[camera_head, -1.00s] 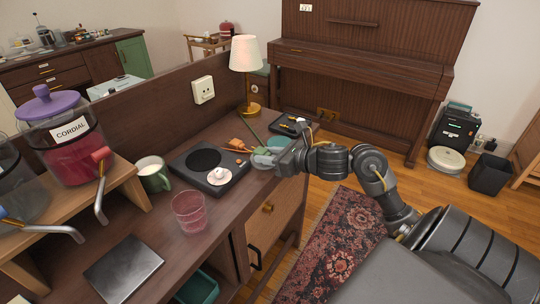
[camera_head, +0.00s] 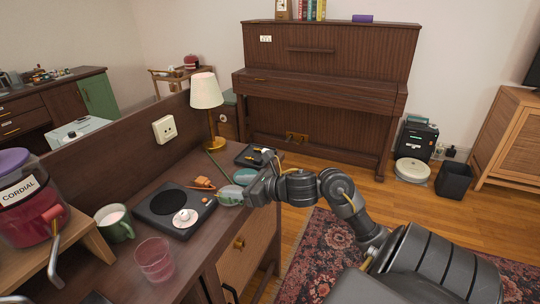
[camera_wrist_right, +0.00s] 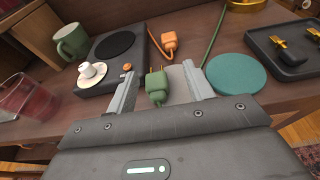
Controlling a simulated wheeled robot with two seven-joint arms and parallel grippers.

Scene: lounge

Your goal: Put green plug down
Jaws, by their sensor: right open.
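The green plug (camera_wrist_right: 156,86) lies on the desk between the open fingers of my right gripper (camera_wrist_right: 158,88) in the right wrist view, with a gap to the right finger. In the head view my right gripper (camera_head: 240,194) is over the desk's right edge and mostly covers the plug. A green cord (camera_wrist_right: 213,38) runs across the desk nearby. An orange plug (camera_wrist_right: 170,42) lies farther back, beside the black hotplate. My left gripper is not in view.
A teal round mat (camera_wrist_right: 236,73) and a black tray (camera_wrist_right: 284,44) lie to the right. A glass (camera_head: 154,260), green mug (camera_head: 115,222), lamp (camera_head: 206,92) and wall socket (camera_head: 164,129) are nearby.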

